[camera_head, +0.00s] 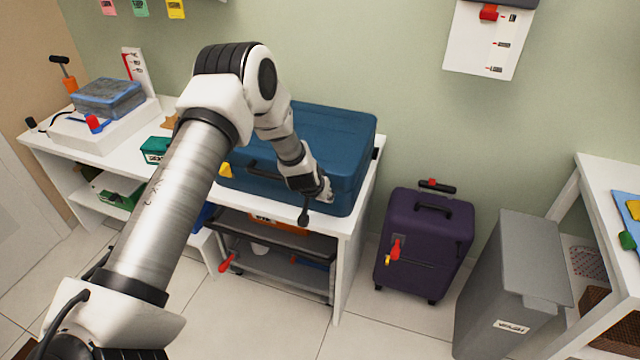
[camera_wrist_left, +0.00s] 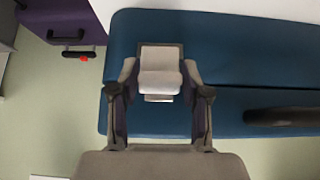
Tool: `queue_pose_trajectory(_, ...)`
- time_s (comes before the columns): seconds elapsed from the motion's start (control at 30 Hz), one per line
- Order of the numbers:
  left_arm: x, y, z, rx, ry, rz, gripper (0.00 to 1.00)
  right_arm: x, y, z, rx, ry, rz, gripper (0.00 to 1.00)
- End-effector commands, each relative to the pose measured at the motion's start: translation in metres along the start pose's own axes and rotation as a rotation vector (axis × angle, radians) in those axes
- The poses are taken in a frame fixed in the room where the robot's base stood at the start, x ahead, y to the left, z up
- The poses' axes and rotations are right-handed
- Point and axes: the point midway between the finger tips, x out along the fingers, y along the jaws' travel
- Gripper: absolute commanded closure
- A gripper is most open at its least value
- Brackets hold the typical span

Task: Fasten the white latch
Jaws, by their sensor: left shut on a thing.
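A blue case (camera_head: 330,130) lies closed on the white table, its dark handle (camera_head: 262,170) on the front. My left gripper (camera_head: 325,188) is at the right part of the case's front, where it mostly hides the white latch in the head view. In the left wrist view, the white latch (camera_wrist_left: 161,60) sits between the fingers of my left gripper (camera_wrist_left: 160,82), which is shut on it. The latch lies at the seam of the blue case (camera_wrist_left: 245,45); whether it is hooked cannot be told. A yellow latch (camera_head: 225,170) shows left of the handle. My right gripper is out of view.
A purple suitcase (camera_head: 425,240) and a grey bin (camera_head: 512,275) stand right of the table (camera_head: 345,235). A shelf with an orange box (camera_head: 270,222) is underneath. A green box (camera_head: 155,150) is farther left.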

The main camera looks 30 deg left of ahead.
Motion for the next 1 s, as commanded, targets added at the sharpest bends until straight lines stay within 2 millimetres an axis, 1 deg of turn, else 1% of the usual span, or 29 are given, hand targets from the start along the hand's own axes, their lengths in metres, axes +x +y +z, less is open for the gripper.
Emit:
queue_pose_trajectory(0.03,-0.002,0.0,-0.002,0.0,-0.006,0.0,0.88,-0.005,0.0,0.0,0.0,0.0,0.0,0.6)
queue_pose_trajectory(0.1,-0.001,0.0,-0.002,0.001,-0.012,0.0,0.88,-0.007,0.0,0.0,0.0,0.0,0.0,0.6)
queue_pose_trajectory(0.47,0.001,0.0,-0.002,0.0,-0.016,0.0,0.88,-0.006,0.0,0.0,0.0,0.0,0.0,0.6)
queue_pose_trajectory(0.5,0.001,0.0,-0.002,0.0,-0.015,-0.001,0.46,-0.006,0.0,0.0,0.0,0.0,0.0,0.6)
queue_pose_trajectory(0.53,0.001,0.0,-0.002,0.0,-0.015,-0.001,0.36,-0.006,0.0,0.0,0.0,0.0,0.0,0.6)
queue_pose_trajectory(0.57,0.001,0.0,-0.002,0.0,-0.015,-0.001,0.34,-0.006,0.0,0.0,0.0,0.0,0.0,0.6)
queue_pose_trajectory(0.87,-0.001,0.0,-0.001,0.0,-0.016,0.0,0.34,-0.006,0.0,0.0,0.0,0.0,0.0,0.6)
queue_pose_trajectory(0.97,-0.01,0.0,-0.002,-0.001,-0.016,0.0,0.34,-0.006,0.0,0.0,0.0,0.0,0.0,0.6)
queue_pose_trajectory(1.0,-0.017,0.0,-0.003,-0.002,-0.016,0.001,0.34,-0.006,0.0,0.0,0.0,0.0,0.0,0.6)
